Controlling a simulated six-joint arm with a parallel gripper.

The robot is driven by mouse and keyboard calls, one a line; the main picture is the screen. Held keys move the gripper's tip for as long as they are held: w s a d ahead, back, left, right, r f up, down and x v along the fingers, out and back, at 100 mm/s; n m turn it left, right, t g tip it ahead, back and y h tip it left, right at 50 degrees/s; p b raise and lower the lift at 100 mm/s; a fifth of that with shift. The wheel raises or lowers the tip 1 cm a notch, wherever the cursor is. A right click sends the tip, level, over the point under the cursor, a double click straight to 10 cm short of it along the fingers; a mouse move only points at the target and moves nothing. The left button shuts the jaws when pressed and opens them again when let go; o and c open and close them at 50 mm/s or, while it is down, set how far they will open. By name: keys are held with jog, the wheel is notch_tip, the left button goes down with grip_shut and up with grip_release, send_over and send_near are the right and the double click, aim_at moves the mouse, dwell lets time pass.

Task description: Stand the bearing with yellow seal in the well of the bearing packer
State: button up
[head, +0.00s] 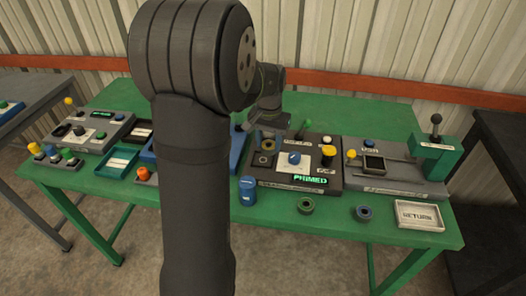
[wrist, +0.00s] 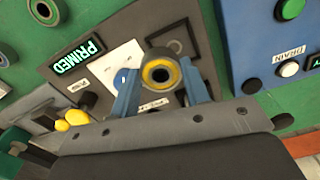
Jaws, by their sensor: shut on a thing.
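The bearing with yellow seal (wrist: 161,74) is held between the two blue fingers of my gripper (wrist: 160,88) in the wrist view, its ring face towards the camera. In the head view my gripper (head: 268,120) is over the back left part of the bearing packer (head: 295,184), and a yellow ring shows just below it. The packer has a lit PRIMED display (wrist: 78,55), a white panel with a blue knob (head: 294,158), and a dark square with a ring (head: 262,160) at its left. I cannot tell how high the bearing is above the packer, and it hides part of the packer's top.
In front stand a blue can (head: 248,190), a green-sealed bearing (head: 305,205) and a blue-sealed bearing (head: 363,213). A RETURN tray (head: 420,226) lies at front right. Another machine with a green post (head: 436,155) stands right of the packer.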

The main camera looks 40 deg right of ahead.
aim_at(263, 160)
jog(key=shift+w+a+f, duration=0.15)
jog(key=shift+w+f, duration=0.25)
jog(key=shift+w, duration=0.15)
jog(key=shift+w+a+f, duration=0.15)
jog(key=shift+w+f, duration=0.25)
jog(key=shift+w, duration=0.15)
jog(key=shift+f, duration=1.9)
jog(key=shift+f, duration=0.15)
jog(key=o, duration=1)
notch_tip(263, 160, up, 12)
jog(key=shift+r, duration=0.2)
